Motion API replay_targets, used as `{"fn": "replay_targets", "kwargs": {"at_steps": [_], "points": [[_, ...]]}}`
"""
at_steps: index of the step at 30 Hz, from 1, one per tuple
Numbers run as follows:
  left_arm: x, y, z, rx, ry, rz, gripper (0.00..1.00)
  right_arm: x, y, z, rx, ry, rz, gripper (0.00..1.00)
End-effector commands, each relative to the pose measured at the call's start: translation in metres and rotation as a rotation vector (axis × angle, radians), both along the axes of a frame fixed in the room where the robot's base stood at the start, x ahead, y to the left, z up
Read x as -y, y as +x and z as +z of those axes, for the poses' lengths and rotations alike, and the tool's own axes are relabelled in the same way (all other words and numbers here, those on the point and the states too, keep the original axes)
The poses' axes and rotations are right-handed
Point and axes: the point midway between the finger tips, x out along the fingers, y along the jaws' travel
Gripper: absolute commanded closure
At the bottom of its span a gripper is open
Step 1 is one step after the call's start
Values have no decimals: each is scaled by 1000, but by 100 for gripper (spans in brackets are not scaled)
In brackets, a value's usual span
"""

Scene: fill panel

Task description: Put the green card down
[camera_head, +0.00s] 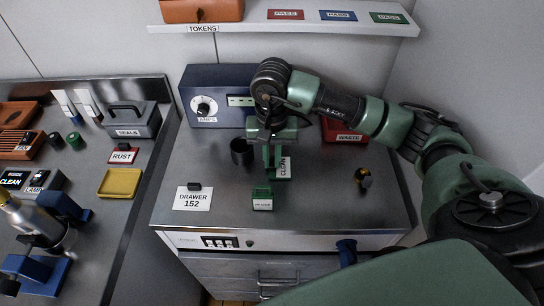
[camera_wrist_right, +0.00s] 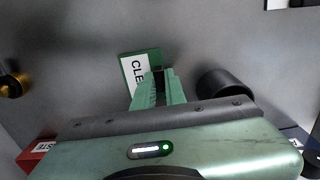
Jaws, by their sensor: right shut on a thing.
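The green card (camera_head: 284,168), with a white label reading CLEAN, is upright at the fingers of my right gripper (camera_head: 271,158), over the middle of the grey bench top. In the right wrist view the card (camera_wrist_right: 132,70) shows at the fingertips of the gripper (camera_wrist_right: 158,82), which is shut on it. I cannot tell whether the card's lower edge touches the bench. A small green block (camera_head: 262,197) with a white label stands just in front of the card. My left gripper is not in view.
A dark cup (camera_head: 242,152) stands left of the card, with a DRAWER 152 sign (camera_head: 193,198) in front. A blue AMPS box (camera_head: 215,95) and red WASTE box (camera_head: 345,132) stand behind. A brass knob-like piece (camera_head: 363,177) is right. Bare bench lies between.

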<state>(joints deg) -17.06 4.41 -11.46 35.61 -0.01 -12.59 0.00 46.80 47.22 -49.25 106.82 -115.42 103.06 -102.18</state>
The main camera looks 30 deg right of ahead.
Motion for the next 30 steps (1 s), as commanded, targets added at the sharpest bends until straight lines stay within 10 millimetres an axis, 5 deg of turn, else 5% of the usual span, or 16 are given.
{"fn": "replay_targets", "kwargs": {"at_steps": [6,9,23,30], "points": [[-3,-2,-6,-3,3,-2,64,0,0,-4,0,0,1,100],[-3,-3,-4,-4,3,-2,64,0,0,-3,0,0,1,66],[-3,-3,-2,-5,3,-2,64,0,1,6,3,1,0,66],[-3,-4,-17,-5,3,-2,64,0,2,54,8,1,2,66]]}}
